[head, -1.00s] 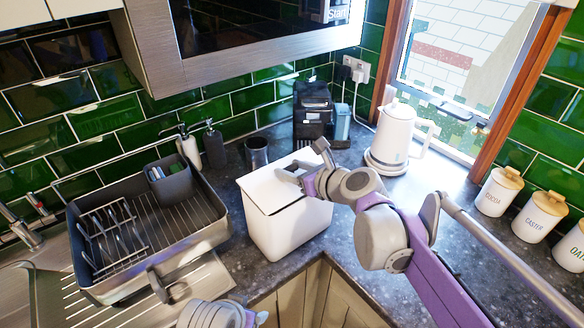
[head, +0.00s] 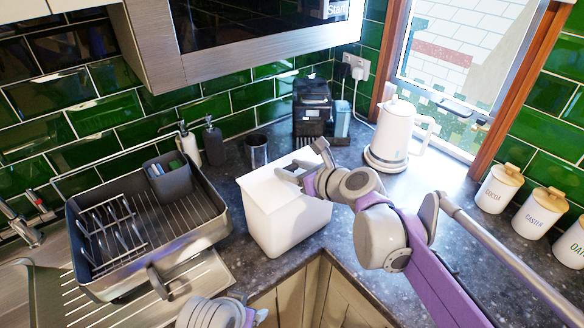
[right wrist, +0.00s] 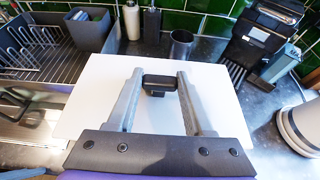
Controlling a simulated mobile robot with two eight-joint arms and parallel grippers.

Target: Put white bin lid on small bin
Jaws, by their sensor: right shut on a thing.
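The white bin lid (head: 268,187) lies at the top of the small white bin (head: 290,228) on the dark worktop. It looks about level and lined up with the bin; I cannot tell whether it rests fully on the rim. My right gripper (head: 303,163) is over the lid. In the right wrist view its fingertips (right wrist: 160,76) are shut on a small black handle (right wrist: 158,82) on the lid (right wrist: 97,92). The bin's inside is hidden by the lid. My left gripper (head: 262,316) barely shows at the bottom edge, and its jaws cannot be made out.
A grey dish rack (head: 215,205) stands left of the bin. A dark cup (head: 256,150), soap bottles (head: 214,143) and a black coffee machine (head: 312,105) stand behind. A white kettle (head: 391,130) stands right; labelled jars (head: 541,213) line the far right. The worktop's front edge is near the bin.

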